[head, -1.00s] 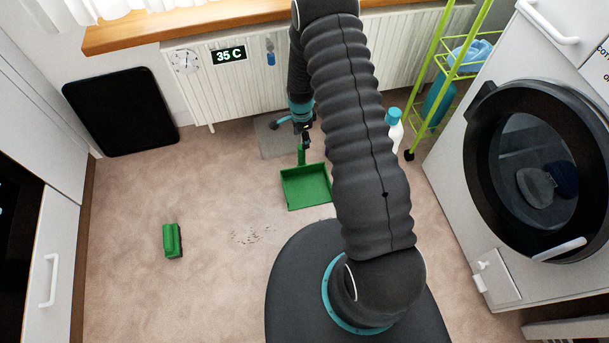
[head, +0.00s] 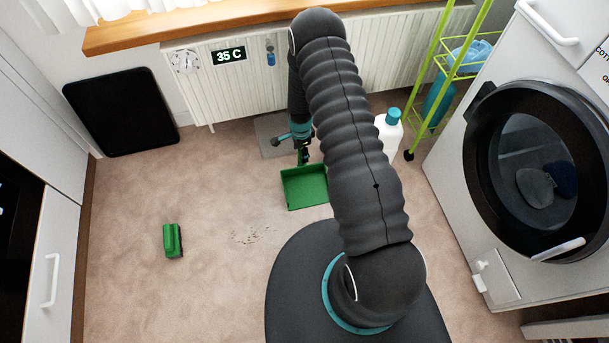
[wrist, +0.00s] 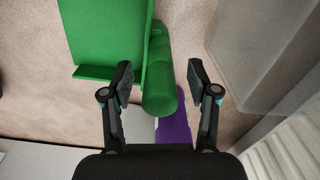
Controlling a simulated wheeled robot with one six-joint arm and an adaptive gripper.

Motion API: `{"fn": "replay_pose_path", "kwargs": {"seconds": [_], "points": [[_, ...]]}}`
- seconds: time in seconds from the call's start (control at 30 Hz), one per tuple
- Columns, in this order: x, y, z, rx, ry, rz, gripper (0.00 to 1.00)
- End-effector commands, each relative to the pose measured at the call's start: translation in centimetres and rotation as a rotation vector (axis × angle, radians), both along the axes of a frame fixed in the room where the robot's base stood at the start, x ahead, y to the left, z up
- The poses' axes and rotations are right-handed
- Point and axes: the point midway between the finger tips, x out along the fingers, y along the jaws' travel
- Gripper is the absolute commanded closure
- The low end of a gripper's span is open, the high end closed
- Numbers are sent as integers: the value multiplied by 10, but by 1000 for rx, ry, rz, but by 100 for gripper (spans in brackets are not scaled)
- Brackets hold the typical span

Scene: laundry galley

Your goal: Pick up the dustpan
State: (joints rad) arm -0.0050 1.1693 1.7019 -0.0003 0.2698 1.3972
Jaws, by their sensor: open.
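The green dustpan (head: 306,189) lies on the floor in the middle of the head view, its handle toward the radiator. In the wrist view the dustpan's pan (wrist: 105,35) is at the upper left and its thick rounded handle (wrist: 160,85) points toward me. My gripper (wrist: 160,85) is open, with one finger on each side of the handle's end. I see no clear contact with the handle. In the head view my gripper (head: 303,152) is over the handle and hides most of it.
A green brush (head: 173,240) and scattered dirt (head: 252,234) lie on open floor. A grey mat (head: 272,140) lies by the radiator (head: 225,85). A white bottle (head: 390,130) and green trolley (head: 440,75) stand right. A purple item (wrist: 173,122) lies beyond the handle.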

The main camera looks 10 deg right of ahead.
Motion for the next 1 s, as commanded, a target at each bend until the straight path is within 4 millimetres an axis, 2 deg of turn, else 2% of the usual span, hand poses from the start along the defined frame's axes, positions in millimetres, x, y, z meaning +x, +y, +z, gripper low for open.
{"fn": "replay_pose_path", "kwargs": {"seconds": [0.07,0.3,0.73,0.87,1.0], "points": [[0,0,0,0,0,0,40],[0,0,0,0,1,0,100],[0,0,6,0,0,0,100],[1,0,23,0,-2,0,100],[1,0,49,0,-3,0,100]]}}
